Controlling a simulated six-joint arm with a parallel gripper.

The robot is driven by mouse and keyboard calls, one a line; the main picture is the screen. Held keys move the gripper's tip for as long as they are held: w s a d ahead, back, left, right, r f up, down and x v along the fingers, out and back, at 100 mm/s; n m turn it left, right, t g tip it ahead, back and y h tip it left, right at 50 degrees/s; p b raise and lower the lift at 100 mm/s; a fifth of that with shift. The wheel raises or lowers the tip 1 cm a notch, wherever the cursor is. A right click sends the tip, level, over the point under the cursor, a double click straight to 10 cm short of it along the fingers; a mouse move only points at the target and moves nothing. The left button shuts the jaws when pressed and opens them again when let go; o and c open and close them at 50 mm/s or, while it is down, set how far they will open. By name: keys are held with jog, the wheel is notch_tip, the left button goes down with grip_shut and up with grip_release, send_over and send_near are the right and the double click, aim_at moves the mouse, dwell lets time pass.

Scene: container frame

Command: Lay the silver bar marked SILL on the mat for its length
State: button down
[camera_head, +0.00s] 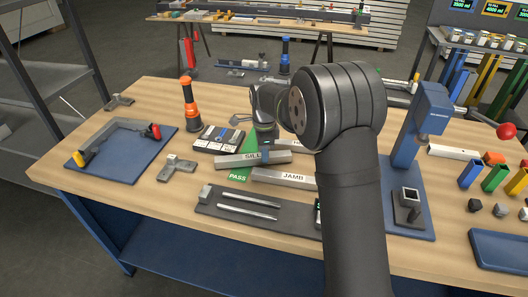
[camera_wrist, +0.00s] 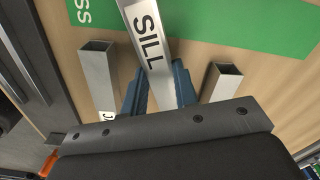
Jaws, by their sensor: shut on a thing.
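The silver bar marked SILL (camera_head: 229,161) is level, left of my arm. It runs up the wrist view (camera_wrist: 147,40), label readable. My gripper (camera_head: 264,147) is shut on it, with blue fingers on both sides in the wrist view (camera_wrist: 160,85). The green mat marked PASS (camera_head: 238,175) lies beneath or just behind the bar, partly covered by it; it also shows in the wrist view (camera_wrist: 225,22). I cannot tell whether the bar touches the mat. The bar marked JAMB (camera_head: 280,176) lies nearer, and another bar (camera_head: 300,146) lies farther, partly hidden by my arm.
A grey fixture with two rods (camera_head: 220,212) lies in front. At left are a grey metal block (camera_head: 180,172) and a blue board (camera_head: 120,165) with a frame. A blue press (camera_head: 405,145) stands right.

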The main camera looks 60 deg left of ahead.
jog(key=c, duration=1.1)
grip_release()
jog(key=shift+f, duration=0.1)
notch_tip(320, 180, up, 12)
jog(key=shift+r, duration=0.15)
notch_tip(320, 180, down, 12)
jog(key=shift+f, duration=0.25)
notch_tip(320, 180, up, 3)
jog(key=shift+f, duration=0.1)
jog(key=shift+r, duration=0.8)
